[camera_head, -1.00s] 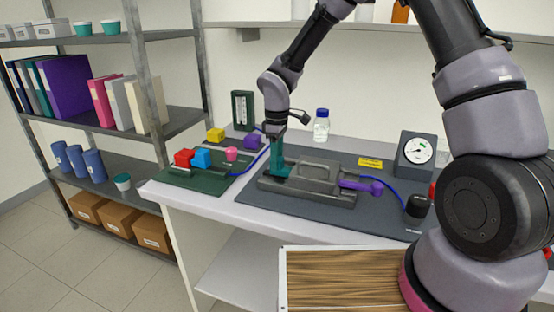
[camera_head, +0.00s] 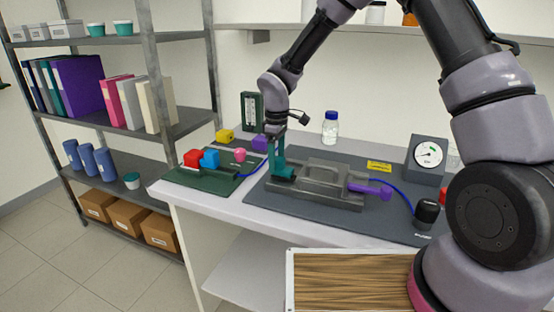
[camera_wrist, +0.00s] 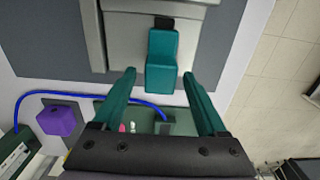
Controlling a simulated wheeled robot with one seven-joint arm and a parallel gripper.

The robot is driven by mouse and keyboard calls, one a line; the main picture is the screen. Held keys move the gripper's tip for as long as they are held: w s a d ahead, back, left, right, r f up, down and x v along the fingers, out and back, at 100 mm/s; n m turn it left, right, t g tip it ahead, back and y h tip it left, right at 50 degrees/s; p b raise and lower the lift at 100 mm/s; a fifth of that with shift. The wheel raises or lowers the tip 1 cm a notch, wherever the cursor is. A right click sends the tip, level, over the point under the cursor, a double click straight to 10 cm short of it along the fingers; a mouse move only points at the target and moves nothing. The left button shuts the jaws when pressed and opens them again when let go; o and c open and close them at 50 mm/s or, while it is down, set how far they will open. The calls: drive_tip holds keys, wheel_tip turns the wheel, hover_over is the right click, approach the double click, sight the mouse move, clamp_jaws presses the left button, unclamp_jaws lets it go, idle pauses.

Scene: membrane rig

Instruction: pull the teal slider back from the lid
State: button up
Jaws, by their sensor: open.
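The teal slider (camera_wrist: 162,62) lies against the grey rig in the wrist view, with a dark part at its far end. In the head view the slider (camera_head: 286,172) shows at the left end of the grey lid (camera_head: 326,169). My gripper (camera_wrist: 158,74) is open, its teal fingers pointing toward the rig. The fingertips are on either side of the slider's near end, with a gap visible on each side. In the head view my gripper (camera_head: 277,158) points down at the slider's left end; the fingers and slider have similar colour, so contact there is unclear.
A purple handle (camera_head: 370,190) sticks out from the rig's right side. A green tray (camera_head: 200,179) with coloured blocks lies at the left. A blue tube (camera_wrist: 90,94) runs below the rig in the wrist view. A gauge (camera_head: 428,155) and a bottle (camera_head: 330,128) stand behind.

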sight(277, 158)
wheel_tip(277, 158, up, 11)
idle(0.4)
drive_tip(key=s+d+r+m+t, duration=0.1)
drive_tip(key=s+d+r+m, duration=0.25)
drive_tip(key=d+r, duration=0.4)
drive_tip(key=s+d+r+m+t, duration=0.2)
drive_tip(key=d+r+m, duration=0.2)
drive_tip(key=d+r, duration=0.35)
drive_tip(key=s+d+r+m+t+y, duration=0.2)
drive_tip(key=s+d+r+m+t, duration=0.2)
drive_tip(key=s+d+m, duration=0.6)
drive_tip(key=s+d+r, duration=0.2)
drive_tip(key=s+d, duration=0.1)
drive_tip(key=s, duration=0.1)
drive_tip(key=shift+s+r+m, duration=0.2)
drive_tip(key=shift+s+m, duration=0.15)
drive_tip(key=shift+s, duration=0.05)
